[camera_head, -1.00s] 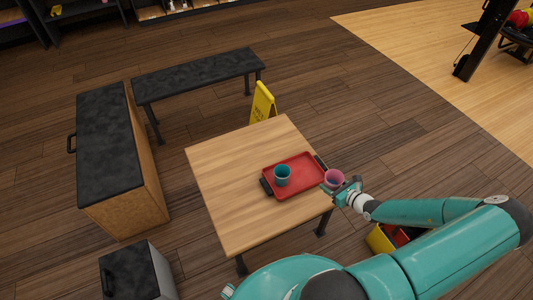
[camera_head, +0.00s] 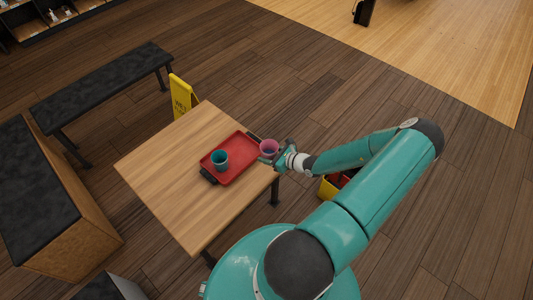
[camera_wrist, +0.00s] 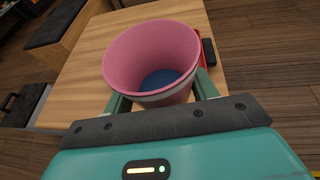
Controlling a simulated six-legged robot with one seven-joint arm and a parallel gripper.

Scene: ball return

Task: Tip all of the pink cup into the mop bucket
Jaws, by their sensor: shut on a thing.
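The pink cup (camera_head: 268,148) is held in my gripper (camera_head: 279,154) near the right edge of the wooden table. In the wrist view the pink cup (camera_wrist: 150,52) sits upright or slightly tilted between the two fingers (camera_wrist: 160,101), with something blue at its bottom. The mop bucket, a yellow container with red inside (camera_head: 328,187), is on the floor right of the table, partly hidden behind my arm.
A red tray (camera_head: 241,172) with black handles lies on the table (camera_head: 160,165), bearing a teal cup (camera_head: 220,160). A yellow floor sign (camera_head: 181,95) stands behind the table. Black-topped benches (camera_head: 105,85) are at left. Open floor lies right.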

